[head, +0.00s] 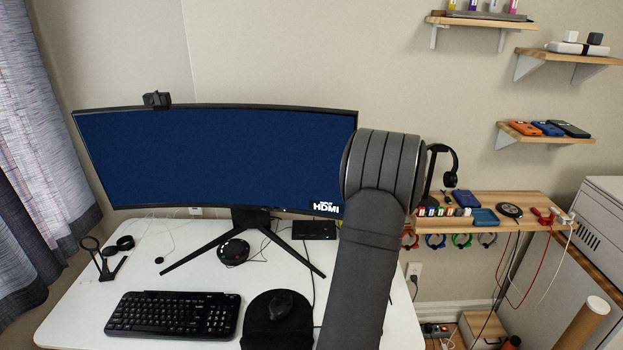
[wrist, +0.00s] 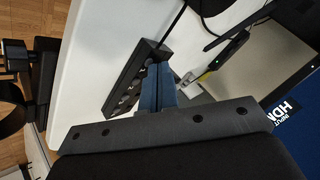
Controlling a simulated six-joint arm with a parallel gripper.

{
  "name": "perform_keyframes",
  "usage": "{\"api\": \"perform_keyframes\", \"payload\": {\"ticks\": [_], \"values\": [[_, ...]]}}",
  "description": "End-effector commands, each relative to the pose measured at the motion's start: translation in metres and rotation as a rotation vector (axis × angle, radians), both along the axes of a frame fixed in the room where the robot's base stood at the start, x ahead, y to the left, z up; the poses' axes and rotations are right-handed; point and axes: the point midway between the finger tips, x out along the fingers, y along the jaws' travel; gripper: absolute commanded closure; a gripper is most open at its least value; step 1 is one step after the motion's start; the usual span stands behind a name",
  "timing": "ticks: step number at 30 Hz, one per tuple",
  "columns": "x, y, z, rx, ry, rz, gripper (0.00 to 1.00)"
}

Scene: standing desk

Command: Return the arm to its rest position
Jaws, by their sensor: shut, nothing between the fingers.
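My arm (head: 370,240) rises through the right-centre of the head view, bent at a large grey joint in front of the monitor's right edge. My gripper does not show in the head view. In the wrist view, my gripper (wrist: 158,72) has its two blue-grey fingers pressed together, with nothing seen between them. They point over the white desk, beside a long dark block with round openings (wrist: 132,80). Whether the fingertips touch that block cannot be told.
The curved monitor (head: 215,155) stands on the white desk (head: 90,300), with a keyboard (head: 173,315) and mouse (head: 281,304) in front. A wooden shelf (head: 530,205) with small devices and hanging cables is at right. Higher shelves (head: 483,20) hang on the wall.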

Motion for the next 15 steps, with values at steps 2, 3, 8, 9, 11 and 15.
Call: {"api": "perform_keyframes", "payload": {"ticks": [2, 3, 8, 9, 11, 15], "values": [[-0.0001, 0.0000, -0.0005, 0.000, 0.000, 0.000, 1.00], [-0.0001, 0.0000, -0.0005, 0.000, 0.000, 0.000, 1.00], [0.0000, 0.0001, -0.0005, 0.000, 0.001, 0.001, 1.00], [-0.0001, 0.0000, -0.0003, 0.000, 0.000, 0.000, 1.00], [0.0000, 0.0001, 0.0005, 0.000, 0.000, 0.000, 1.00], [0.0000, -0.0001, 0.0064, 0.000, 0.000, 0.000, 1.00]]}}
